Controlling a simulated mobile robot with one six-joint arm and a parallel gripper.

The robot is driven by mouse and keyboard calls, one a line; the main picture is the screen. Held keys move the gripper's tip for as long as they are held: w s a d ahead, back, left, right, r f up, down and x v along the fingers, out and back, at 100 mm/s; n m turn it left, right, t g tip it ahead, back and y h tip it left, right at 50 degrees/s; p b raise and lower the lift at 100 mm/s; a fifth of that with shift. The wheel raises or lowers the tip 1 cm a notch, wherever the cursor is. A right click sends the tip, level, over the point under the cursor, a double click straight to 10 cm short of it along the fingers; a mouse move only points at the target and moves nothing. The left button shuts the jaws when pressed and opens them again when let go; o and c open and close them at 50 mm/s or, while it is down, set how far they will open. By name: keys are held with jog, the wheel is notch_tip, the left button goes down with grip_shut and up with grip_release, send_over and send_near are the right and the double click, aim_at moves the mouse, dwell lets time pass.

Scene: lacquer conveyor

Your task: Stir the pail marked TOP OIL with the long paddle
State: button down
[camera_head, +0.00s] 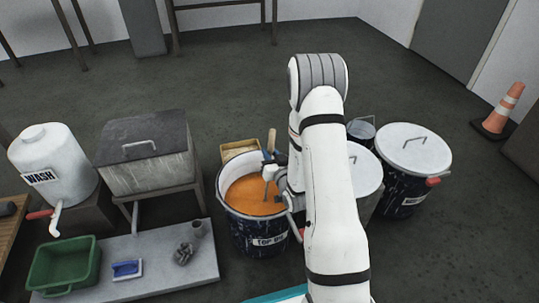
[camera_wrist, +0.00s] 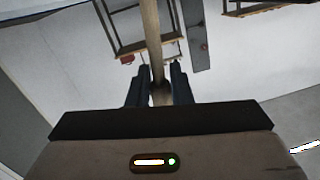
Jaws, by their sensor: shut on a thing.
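The pail marked TOP OIL (camera_head: 262,240) is dark with a pale rim and holds orange-brown liquid (camera_head: 250,195). It stands on the floor left of my arm, open at the top. My gripper (camera_head: 270,168) is over the right part of the pail, shut on the wooden handle of the paddle (camera_head: 271,141). In the wrist view the handle (camera_wrist: 152,40) runs up between the two dark fingers (camera_wrist: 160,88). The paddle stands roughly upright in the head view. Its lower end is hidden, so I cannot tell how deep it reaches.
Lidded pails (camera_head: 413,150) and a small metal bucket (camera_head: 361,131) stand to the right. A WASH tank (camera_head: 50,155), a lidded grey box (camera_head: 147,150) and a low bench (camera_head: 170,268) with a green tub (camera_head: 64,264) are left. Open floor lies behind.

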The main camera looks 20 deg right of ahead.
jog(key=w+d+r+p, duration=0.2)
jog(key=r+p, duration=0.5)
jog(key=r, duration=0.7)
jog(key=w+d+r+p, duration=0.2)
jog(key=r+p, duration=0.6)
jog(key=r, duration=0.7)
jog(key=shift+w, duration=0.3)
dwell(0.6)
dwell(0.6)
jog(key=shift+r+p, duration=1.25)
jog(key=shift+r, duration=1.35)
